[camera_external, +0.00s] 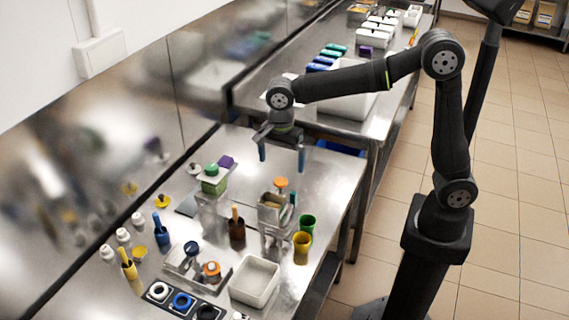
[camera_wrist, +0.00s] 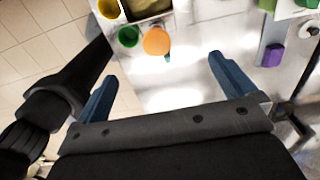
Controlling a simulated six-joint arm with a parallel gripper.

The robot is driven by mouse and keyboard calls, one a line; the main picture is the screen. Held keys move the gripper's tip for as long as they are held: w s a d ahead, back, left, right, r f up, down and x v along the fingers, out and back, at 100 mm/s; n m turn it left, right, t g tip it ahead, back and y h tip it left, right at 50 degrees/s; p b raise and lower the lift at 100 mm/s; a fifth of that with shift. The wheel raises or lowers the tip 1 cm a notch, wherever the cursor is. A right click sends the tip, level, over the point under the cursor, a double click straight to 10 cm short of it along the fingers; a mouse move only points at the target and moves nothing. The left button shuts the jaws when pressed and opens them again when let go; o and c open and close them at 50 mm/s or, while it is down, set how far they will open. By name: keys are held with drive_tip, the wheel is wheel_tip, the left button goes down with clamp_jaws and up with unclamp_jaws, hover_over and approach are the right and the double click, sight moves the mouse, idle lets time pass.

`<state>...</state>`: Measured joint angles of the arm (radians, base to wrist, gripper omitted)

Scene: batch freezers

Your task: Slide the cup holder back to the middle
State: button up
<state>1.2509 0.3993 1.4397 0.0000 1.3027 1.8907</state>
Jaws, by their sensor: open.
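My gripper (camera_external: 281,157) is open and empty above the back part of the steel counter. Its two blue fingers also show wide apart in the wrist view (camera_wrist: 163,68). A green cup (camera_external: 307,225) and a yellow cup (camera_external: 302,247) stand side by side at the counter's right edge, beside a metal stand (camera_external: 273,216). I cannot tell for sure which part is the cup holder. In the wrist view the green cup (camera_wrist: 128,36), the yellow cup (camera_wrist: 109,8) and an orange round top (camera_wrist: 156,40) are beyond the fingers, apart from them.
A green-lidded container (camera_external: 213,181) and a purple block (camera_external: 226,161) stand to the left. A brown pot (camera_external: 237,231), a white bin (camera_external: 256,281) and a blue tool holder (camera_external: 161,231) are nearer the front. The counter (camera_external: 325,180) is bare at the back right.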

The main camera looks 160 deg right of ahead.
sight(293, 192)
drive_tip(key=shift+c, duration=0.2)
drive_tip(key=shift+s+f+n, duration=0.1)
drive_tip(key=shift+s+n, duration=0.05)
drive_tip(key=shift+n, duration=0.15)
drive_tip(key=c, duration=0.7)
drive_tip(key=shift+s+d+f+n, duration=0.1)
drive_tip(key=shift+s+n, duration=0.2)
drive_tip(key=shift+n, duration=0.2)
drive_tip(key=c, duration=0.4)
drive_tip(key=s+f+n, duration=0.1)
drive_tip(key=s+n, duration=0.1)
drive_tip(key=n, duration=0.2)
drive_tip(key=s+n, duration=0.2)
drive_tip(key=n, duration=0.2)
drive_tip(key=s+f+n, duration=0.1)
drive_tip(key=s+n, duration=0.1)
drive_tip(key=n, duration=0.2)
drive_tip(key=shift+d+f, duration=0.25)
drive_tip(key=shift+f, duration=0.1)
drive_tip(key=shift+c, duration=0.9)
drive_tip(key=f+n, duration=0.1)
drive_tip(key=f, duration=0.5)
drive_tip(key=s+f+n, duration=0.1)
drive_tip(key=f+n, duration=0.1)
drive_tip(key=f, duration=0.5)
drive_tip(key=a+f+n, duration=0.1)
drive_tip(key=f, duration=0.5)
drive_tip(key=shift+s+f, duration=0.15)
drive_tip(key=shift+s, duration=0.2)
